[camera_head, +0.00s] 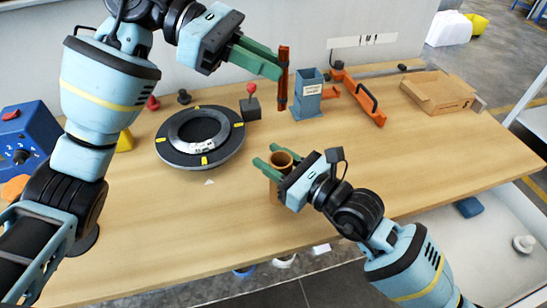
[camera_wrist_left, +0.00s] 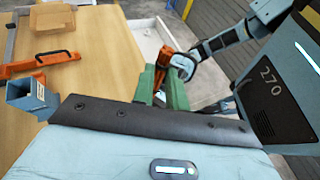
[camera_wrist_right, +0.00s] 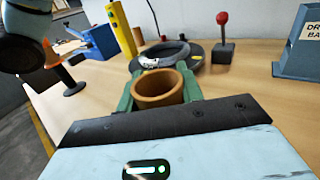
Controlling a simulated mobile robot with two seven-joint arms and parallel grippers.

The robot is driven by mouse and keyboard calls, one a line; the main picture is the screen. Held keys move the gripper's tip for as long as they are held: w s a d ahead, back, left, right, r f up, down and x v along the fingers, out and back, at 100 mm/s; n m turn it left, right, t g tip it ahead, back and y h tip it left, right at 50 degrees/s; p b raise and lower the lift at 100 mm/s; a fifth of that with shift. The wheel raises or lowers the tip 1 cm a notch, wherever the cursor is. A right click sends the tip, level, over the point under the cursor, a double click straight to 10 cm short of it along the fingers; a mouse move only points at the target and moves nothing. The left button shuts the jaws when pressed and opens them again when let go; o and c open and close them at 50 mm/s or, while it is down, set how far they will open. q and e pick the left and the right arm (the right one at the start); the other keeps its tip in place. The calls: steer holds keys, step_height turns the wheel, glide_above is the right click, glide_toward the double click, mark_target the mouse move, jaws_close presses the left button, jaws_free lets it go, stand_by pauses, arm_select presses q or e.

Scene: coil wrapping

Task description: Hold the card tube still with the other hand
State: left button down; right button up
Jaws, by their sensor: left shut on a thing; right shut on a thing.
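The card tube (camera_head: 283,159) is a short brown open-topped cylinder, standing upright at the front middle of the table in the head view. My right gripper (camera_head: 274,163) is shut around its sides with green fingers. Its open rim (camera_wrist_right: 158,88) shows between the fingers in the right wrist view; its base is hidden there. My left gripper (camera_head: 268,62) is shut on a slender orange and dark upright tool (camera_head: 283,78), held above the back of the table. This tool (camera_wrist_left: 165,56) also shows between the fingers in the left wrist view, partly hidden.
A black turntable with a ring (camera_head: 200,136) stands left of the tube. A red-knobbed switch box (camera_head: 250,106), a blue-grey holder (camera_head: 308,95), an orange bracket with a black handle (camera_head: 366,100) and a cardboard tray (camera_head: 440,92) stand further back.

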stand_by(0.3)
arm_select(q)
glide_above(281, 161)
steer(key=s+a, duration=0.2)
steer(key=a, duration=0.1)
step_height(281, 161, down, 10)
steer(key=shift+w, duration=0.25)
steer(key=shift+d, duration=0.1)
step_height(281, 161, down, 7)
steer(key=shift+r, duration=0.15)
stand_by(0.8)
stand_by(0.3)
steer(key=c, duration=1.3)
jaws_free()
